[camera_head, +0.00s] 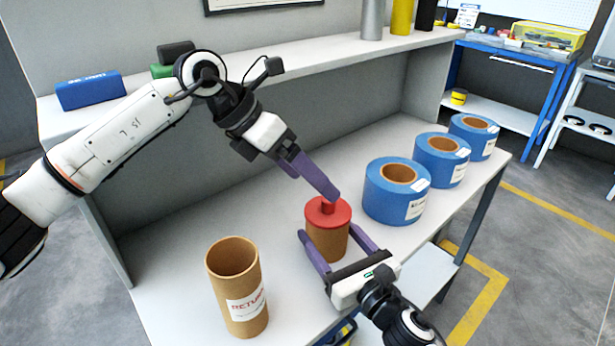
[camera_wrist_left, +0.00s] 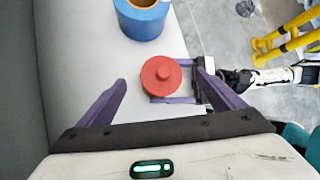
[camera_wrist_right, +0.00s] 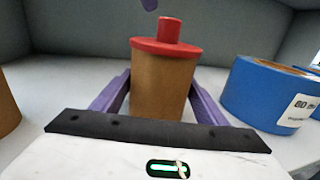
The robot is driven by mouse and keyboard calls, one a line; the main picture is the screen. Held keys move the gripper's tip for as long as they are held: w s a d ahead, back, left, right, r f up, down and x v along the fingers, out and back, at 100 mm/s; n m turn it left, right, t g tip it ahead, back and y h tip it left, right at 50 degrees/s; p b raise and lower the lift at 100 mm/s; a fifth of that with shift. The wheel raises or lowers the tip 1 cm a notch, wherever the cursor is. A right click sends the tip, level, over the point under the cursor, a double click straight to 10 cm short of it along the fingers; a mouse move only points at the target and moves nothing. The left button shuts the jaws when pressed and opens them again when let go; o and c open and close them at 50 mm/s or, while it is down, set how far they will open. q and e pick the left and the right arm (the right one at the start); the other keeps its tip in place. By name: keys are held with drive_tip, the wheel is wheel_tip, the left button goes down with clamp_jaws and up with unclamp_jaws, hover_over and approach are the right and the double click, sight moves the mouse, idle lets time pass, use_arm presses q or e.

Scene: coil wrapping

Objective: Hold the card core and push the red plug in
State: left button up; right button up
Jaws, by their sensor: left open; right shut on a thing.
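The brown card core (camera_head: 327,242) stands upright on the white table, and it also shows in the right wrist view (camera_wrist_right: 160,87). The red plug (camera_head: 328,211), a flanged disc with a knob, sits on the core's top; its flange appears level, and how deep it sits is hidden. My right gripper (camera_head: 334,242) is shut on the core, one purple finger on each side. My left gripper (camera_head: 334,196) is open, with its fingertips just above the plug's knob. In the left wrist view the plug (camera_wrist_left: 161,76) lies beyond the open fingers, toward the right one.
A wider open card tube (camera_head: 235,290) labelled "RETURN" stands at the front left. Blue-wrapped coils (camera_head: 397,190) stand in a row to the right. A raised shelf (camera_head: 300,65) runs behind, with a blue box (camera_head: 90,91) on it. The table between tube and back wall is clear.

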drive_tip(key=o, duration=1.2)
drive_tip(key=shift+c, duration=0.2)
